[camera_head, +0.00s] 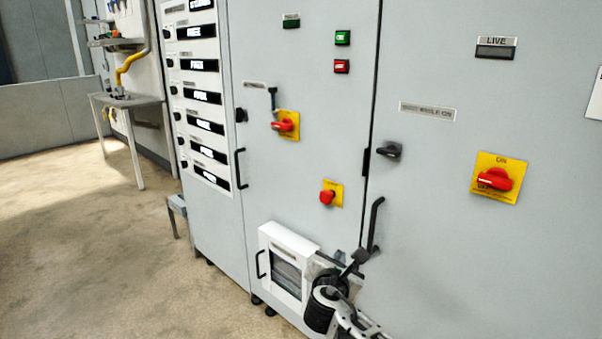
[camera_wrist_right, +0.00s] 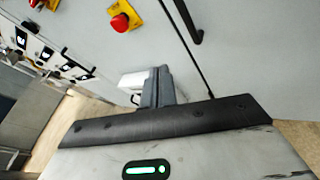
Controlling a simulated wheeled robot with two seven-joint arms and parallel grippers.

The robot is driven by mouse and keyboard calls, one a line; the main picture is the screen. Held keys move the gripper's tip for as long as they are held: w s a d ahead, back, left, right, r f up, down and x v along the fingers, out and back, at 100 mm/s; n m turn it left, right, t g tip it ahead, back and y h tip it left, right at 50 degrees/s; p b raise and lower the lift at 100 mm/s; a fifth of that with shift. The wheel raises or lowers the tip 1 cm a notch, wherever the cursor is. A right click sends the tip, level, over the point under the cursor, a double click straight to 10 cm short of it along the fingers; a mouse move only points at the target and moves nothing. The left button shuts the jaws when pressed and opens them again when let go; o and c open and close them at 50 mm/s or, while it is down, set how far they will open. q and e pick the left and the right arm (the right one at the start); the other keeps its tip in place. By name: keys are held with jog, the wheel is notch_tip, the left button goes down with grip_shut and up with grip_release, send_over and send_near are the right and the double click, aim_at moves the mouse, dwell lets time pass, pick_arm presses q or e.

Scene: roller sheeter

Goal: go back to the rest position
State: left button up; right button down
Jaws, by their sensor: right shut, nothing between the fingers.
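My right gripper (camera_head: 354,261) is in the lower middle of the head view, in front of the grey cabinet (camera_head: 440,240). In the right wrist view its fingers (camera_wrist_right: 158,86) are together with nothing between them. The gripper overlaps the right side of a white box with a window (camera_head: 287,277) low on the cabinet; I cannot tell whether they touch. A black door handle (camera_head: 375,225) is just above the gripper. My left gripper is in neither view.
The cabinet carries a red rotary switch on yellow (camera_head: 493,178), another (camera_head: 286,125) and a red emergency button (camera_head: 329,196). Labelled panels (camera_head: 203,95) line its left part. A small table (camera_head: 125,100) stands at the back left. Floor at left (camera_head: 90,250) is clear.

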jog(key=s+a+f+m+g+y, duration=0.2)
jog(key=s+f+m+g+y, duration=0.3)
jog(key=s+f+m, duration=1)
jog(key=s+d+m+y, duration=0.2)
jog(key=s+m, duration=0.8)
jog(key=s, duration=1)
jog(key=shift+s+d+m+t+y, duration=0.2)
jog(key=shift+d+m+t+y, duration=0.15)
jog(key=shift+d, duration=0.75)
